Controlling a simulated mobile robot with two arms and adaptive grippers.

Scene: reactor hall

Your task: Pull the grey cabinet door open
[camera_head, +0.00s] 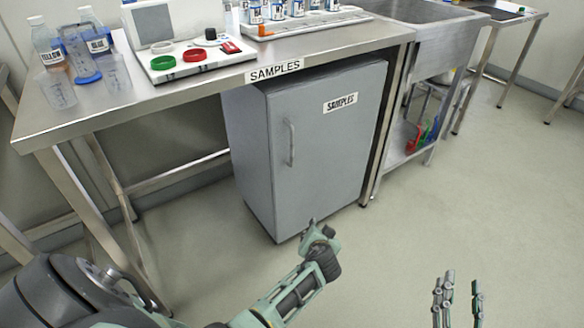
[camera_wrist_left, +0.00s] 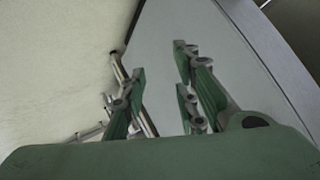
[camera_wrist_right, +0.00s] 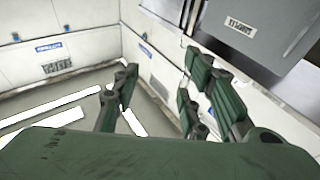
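The grey cabinet (camera_head: 255,150) stands under the steel table, with its door (camera_head: 335,150) shut. The door carries a SAMPLES label and a vertical handle (camera_head: 291,144) near its left edge. My left gripper (camera_head: 318,236) is in front of and below the cabinet's lower front, apart from the handle. In the left wrist view its fingers (camera_wrist_left: 158,90) are spread with nothing between them, and a grey panel fills the background. My right gripper (camera_head: 458,290) is at the lower right over bare floor. In the right wrist view its fingers (camera_wrist_right: 155,90) are spread and empty.
The steel table (camera_head: 130,108) above the cabinet holds bottles, cups, a white device with coloured rings (camera_head: 190,55), and a rack of vials. A sink stand (camera_head: 440,50) with a lower shelf stands to the right. The floor (camera_head: 420,220) in front is clear.

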